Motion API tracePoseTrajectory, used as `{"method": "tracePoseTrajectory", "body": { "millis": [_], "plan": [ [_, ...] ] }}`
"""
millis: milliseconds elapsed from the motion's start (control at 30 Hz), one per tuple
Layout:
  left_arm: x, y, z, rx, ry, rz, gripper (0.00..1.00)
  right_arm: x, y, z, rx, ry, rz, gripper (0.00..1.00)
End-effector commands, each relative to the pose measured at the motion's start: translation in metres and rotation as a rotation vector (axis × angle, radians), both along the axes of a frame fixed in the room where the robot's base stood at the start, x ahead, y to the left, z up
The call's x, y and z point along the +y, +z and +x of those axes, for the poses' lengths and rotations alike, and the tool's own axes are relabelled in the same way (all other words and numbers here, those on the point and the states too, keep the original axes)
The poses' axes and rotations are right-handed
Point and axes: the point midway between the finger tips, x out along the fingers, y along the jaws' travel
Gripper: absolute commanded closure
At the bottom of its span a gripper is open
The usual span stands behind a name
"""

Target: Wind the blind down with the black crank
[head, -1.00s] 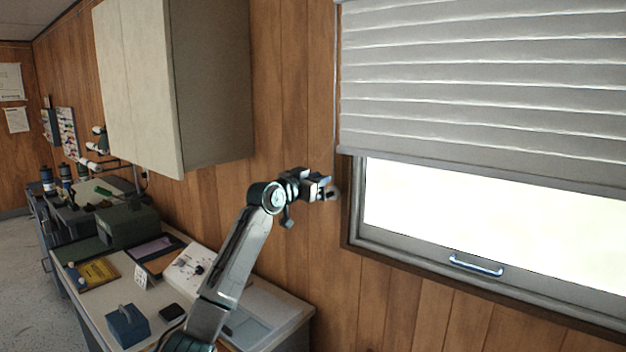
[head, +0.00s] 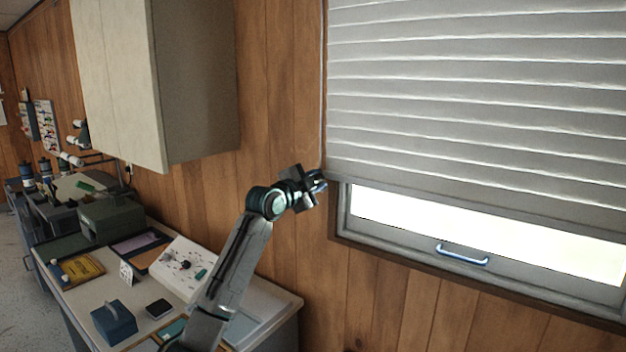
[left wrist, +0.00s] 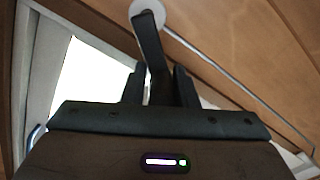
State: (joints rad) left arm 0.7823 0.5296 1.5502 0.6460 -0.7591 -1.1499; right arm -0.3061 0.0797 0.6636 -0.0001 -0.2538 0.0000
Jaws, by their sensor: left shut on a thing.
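The grey slatted blind (head: 470,110) covers most of the window in the head view. Its bottom edge is above the window's lower frame, with a bright strip of glass below. My left gripper (head: 318,186) is at the wall by the blind's lower left corner. In the left wrist view the black crank (left wrist: 150,42) runs from a pale round mount on the wall down between the fingers of my left gripper (left wrist: 160,88), which is shut on it. The crank cannot be made out in the head view. My right gripper is not in view.
A wall cabinet (head: 190,85) hangs left of the window. Below it stands a desk (head: 82,298) with a white panel (head: 170,272), a blue box (head: 114,322) and a green case (head: 112,220). A blue handle (head: 462,256) is on the window frame.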

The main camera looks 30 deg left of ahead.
Motion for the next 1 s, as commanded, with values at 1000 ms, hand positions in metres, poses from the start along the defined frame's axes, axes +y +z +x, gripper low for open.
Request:
{"method": "tracePoseTrajectory", "body": {
  "millis": [1000],
  "plan": [
    [-0.0144, -0.0178, 0.0, -0.007, -0.014, 0.21, 0.88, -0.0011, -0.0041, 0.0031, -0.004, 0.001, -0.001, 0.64]
  ]
}}
